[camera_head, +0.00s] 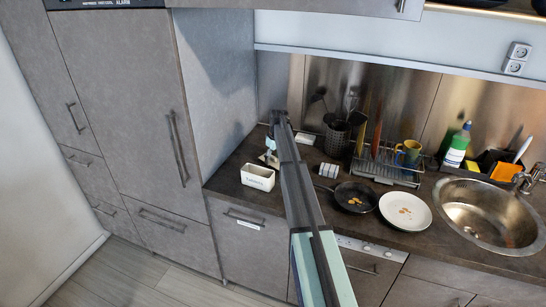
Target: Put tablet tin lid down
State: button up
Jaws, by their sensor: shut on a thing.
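A small white open-topped box (257,178) with dark lettering, which looks like the tablet tin, stands on the counter near its left front edge. My gripper (270,153) is just behind the box, at the far end of my arm, shut on a small pale piece (268,159) that looks like the tin's lid. The piece is tiny and partly hidden by the gripper. I cannot tell whether it touches the box.
The dark counter (232,184) meets a tall grey cabinet (215,90) on the left. Right of my arm are a striped item (328,171), a pan (356,197), a white plate (405,211), a dish rack (388,168) and a sink (488,214). My arm hides some counter.

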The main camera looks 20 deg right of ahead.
aim_at(276, 159)
jog(key=shift+f, duration=0.1)
jog(key=shift+f, duration=0.1)
jog(key=o, duration=1)
jog(key=shift+o, duration=0.2)
notch_tip(276, 159, up, 12)
jog(key=s+b, duration=0.1)
jog(key=b, duration=0.2)
jog(key=shift+s+d, duration=0.35)
